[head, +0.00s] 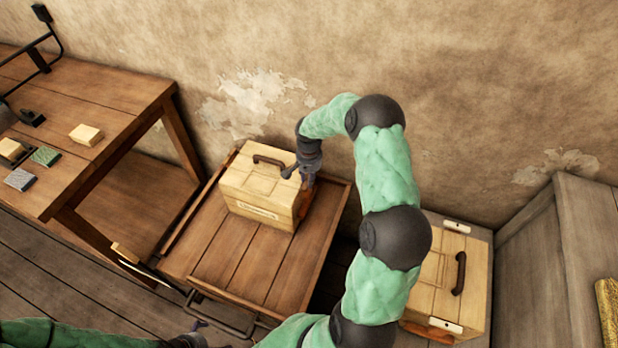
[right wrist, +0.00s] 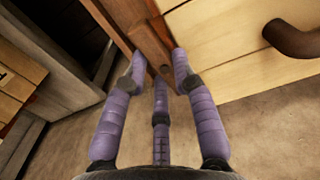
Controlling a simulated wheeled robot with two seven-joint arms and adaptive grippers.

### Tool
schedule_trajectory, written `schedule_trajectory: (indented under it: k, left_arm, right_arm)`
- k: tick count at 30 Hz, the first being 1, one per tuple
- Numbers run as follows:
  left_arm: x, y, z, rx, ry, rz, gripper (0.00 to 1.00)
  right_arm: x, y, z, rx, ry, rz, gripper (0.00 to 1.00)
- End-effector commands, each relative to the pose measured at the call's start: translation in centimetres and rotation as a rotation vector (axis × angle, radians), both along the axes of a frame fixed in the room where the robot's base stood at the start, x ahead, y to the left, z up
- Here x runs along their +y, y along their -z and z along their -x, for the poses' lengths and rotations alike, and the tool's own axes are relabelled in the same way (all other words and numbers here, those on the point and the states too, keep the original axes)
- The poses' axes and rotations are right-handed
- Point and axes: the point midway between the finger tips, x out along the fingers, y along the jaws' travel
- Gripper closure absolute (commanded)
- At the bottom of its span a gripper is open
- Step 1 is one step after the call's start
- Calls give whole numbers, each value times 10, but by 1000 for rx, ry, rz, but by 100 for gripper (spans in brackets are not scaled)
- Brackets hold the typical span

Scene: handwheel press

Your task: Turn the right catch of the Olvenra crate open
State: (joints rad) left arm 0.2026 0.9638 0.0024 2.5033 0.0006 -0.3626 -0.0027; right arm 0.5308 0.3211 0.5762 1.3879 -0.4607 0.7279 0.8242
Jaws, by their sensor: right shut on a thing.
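The pale wooden crate (head: 262,190) stands on a slatted wooden cart, with a dark handle on its lid and a label on its front too small to read. My right gripper (head: 298,174) is at the crate's right end. In the right wrist view, my right gripper (right wrist: 162,75) is shut on the right catch (right wrist: 150,42), a brown wooden bar with a round pivot beside the pale crate boards (right wrist: 225,50). The fingers hide part of the catch. My left gripper (head: 196,330) shows only partly at the bottom edge, too little to tell its jaws.
The cart (head: 235,262) has bare boards in front of the crate. A workbench (head: 110,112) with small blocks stands at the left. Another pale crate (head: 433,275) with a dark handle is at the right, beside a grey wooden cabinet (head: 535,260). The wall is close behind.

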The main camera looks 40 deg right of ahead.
Motion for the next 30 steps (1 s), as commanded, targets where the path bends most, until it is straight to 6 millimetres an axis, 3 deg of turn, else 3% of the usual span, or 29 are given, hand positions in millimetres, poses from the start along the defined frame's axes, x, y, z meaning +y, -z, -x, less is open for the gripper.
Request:
schedule_trajectory:
  k: [22,23,24,25,30]
  left_arm:
    - [0,1,0,0,0,0,0]
    - [0,1,0,0,0,0,0]
    - [0,1,0,0,0,0,0]
    - [0,1,0,0,0,0,0]
    - [0,1,0,0,0,0,0]
  right_arm:
    - [1,1,1,1,82,-2,100]
    - [1,1,1,1,82,-2,64]
    - [1,1,1,1,82,-2,53]
    - [1,1,1,1,82,-2,48]
    - [1,0,0,1,81,-1,48]
